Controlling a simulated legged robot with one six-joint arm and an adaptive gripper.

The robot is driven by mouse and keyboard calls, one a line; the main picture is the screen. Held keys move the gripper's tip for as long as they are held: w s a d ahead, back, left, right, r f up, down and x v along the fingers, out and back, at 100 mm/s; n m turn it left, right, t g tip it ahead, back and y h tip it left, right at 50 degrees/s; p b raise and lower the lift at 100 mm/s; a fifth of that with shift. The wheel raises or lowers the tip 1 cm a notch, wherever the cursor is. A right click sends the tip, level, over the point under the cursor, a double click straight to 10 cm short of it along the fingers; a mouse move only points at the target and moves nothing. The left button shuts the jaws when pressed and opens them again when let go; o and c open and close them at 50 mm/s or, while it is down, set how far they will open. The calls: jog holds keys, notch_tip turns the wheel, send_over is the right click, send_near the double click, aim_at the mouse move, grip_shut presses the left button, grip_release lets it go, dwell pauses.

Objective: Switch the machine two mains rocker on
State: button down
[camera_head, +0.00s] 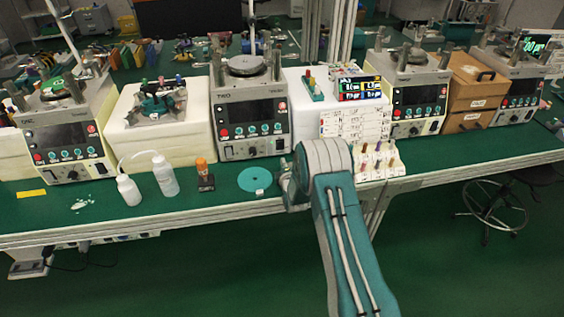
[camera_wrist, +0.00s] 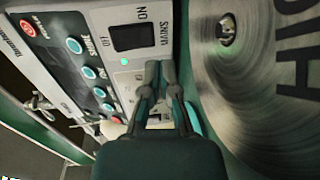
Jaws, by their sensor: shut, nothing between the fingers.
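Machine two (camera_head: 250,112), marked TWO, stands on the green bench in the head view, left of my arm. In the wrist view a control panel (camera_wrist: 80,88) shows turned on its side. A black rocker (camera_wrist: 132,37) is set there beside the words MAINS, ON and OFF; which way it is tipped I cannot tell. A small green light (camera_wrist: 125,61) glows beside it. My gripper (camera_wrist: 162,72) is shut and empty, its tips just below and right of the rocker in the picture. I cannot tell whether they touch the panel. The head view does not show my gripper.
A large round metal plate (camera_wrist: 255,80) fills the right of the wrist view, close to my fingers. In the head view, two white bottles (camera_head: 165,175), an orange-capped bottle (camera_head: 204,175) and a green disc (camera_head: 257,181) stand or lie before machine two.

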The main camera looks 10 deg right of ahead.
jog(key=shift+s+d+f, duration=0.1)
jog(key=shift+s+f, duration=0.1)
jog(key=shift+s, duration=0.5)
jog(key=s, duration=0.7)
jog(key=shift+s+f, duration=0.25)
jog(key=shift+f, duration=0.15)
jog(key=r, duration=0.2)
jog(key=r+m, duration=0.1)
jog(key=r, duration=0.1)
jog(key=r+m+g, duration=0.1)
jog(key=r, duration=0.1)
jog(key=shift+w+r, duration=0.25)
jog(key=shift+w, duration=0.15)
jog(key=s+r+m+g, duration=0.2)
jog(key=s+r+m, duration=0.25)
jog(key=r, duration=0.45)
jog(key=s+r+m+g, duration=0.25)
jog(key=s+r, duration=0.25)
jog(key=r, duration=0.4)
jog(key=s+r+m+g, duration=0.2)
jog(key=s+r+m, duration=0.1)
jog(key=s, duration=1.2)
jog(key=s+r+m+g, duration=0.3)
jog(key=s+m, duration=0.3)
jog(key=s, duration=0.9)
jog(key=shift+a+r, duration=0.4)
jog(key=shift+r, duration=0.25)
